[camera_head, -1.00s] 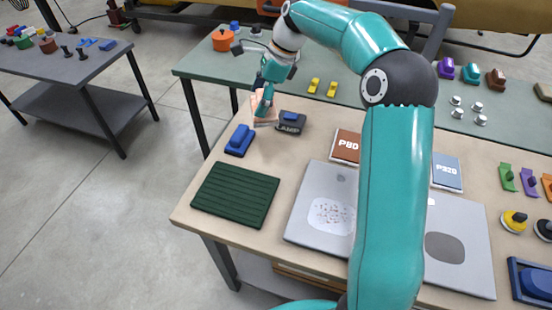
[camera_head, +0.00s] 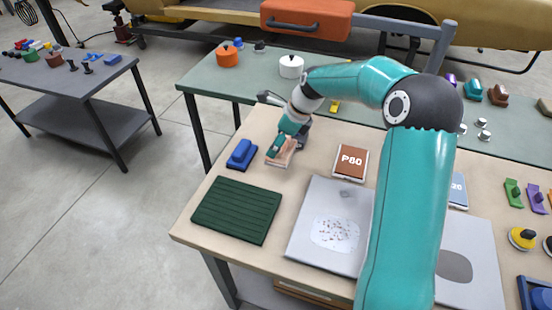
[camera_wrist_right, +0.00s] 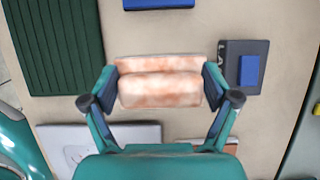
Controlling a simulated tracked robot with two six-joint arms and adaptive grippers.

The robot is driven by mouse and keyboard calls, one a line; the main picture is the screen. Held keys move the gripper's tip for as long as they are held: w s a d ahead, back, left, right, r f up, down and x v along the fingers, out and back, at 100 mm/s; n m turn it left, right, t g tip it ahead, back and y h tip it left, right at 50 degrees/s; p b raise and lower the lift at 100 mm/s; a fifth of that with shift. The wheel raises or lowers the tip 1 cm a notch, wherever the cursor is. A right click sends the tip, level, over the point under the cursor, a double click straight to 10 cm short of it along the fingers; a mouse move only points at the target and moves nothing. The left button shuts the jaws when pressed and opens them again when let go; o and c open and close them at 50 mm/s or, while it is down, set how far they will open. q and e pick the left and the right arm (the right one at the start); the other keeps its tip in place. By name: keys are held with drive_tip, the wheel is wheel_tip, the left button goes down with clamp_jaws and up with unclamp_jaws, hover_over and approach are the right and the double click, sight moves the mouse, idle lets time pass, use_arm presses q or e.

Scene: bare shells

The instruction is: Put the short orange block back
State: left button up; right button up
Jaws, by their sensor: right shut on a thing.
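The short orange block (camera_head: 281,157) is pale with orange mottling. It lies between the fingers of my right gripper (camera_head: 281,148), low over the tan table. In the right wrist view the block (camera_wrist_right: 160,88) spans between both fingertips of my right gripper (camera_wrist_right: 160,88), which is shut on it. I cannot tell whether its underside touches the table. A blue block (camera_head: 242,154) lies to its left, apart from it. A dark block with a blue top (camera_wrist_right: 243,68) lies on its other side and is mostly hidden behind my arm in the head view. My left gripper is not in view.
A dark green ribbed mat (camera_head: 236,209) lies in front of the held block. A brown P80 pad (camera_head: 350,162) and a grey tray (camera_head: 325,225) are to its right. A green table (camera_head: 215,75) with pots stands behind. Bare tabletop surrounds the block.

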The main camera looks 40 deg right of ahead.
sight(287, 143)
drive_tip(key=shift+f, duration=3.15)
drive_tip(key=shift+f, duration=0.1)
drive_tip(key=o, duration=1)
drive_tip(key=v, duration=1.2)
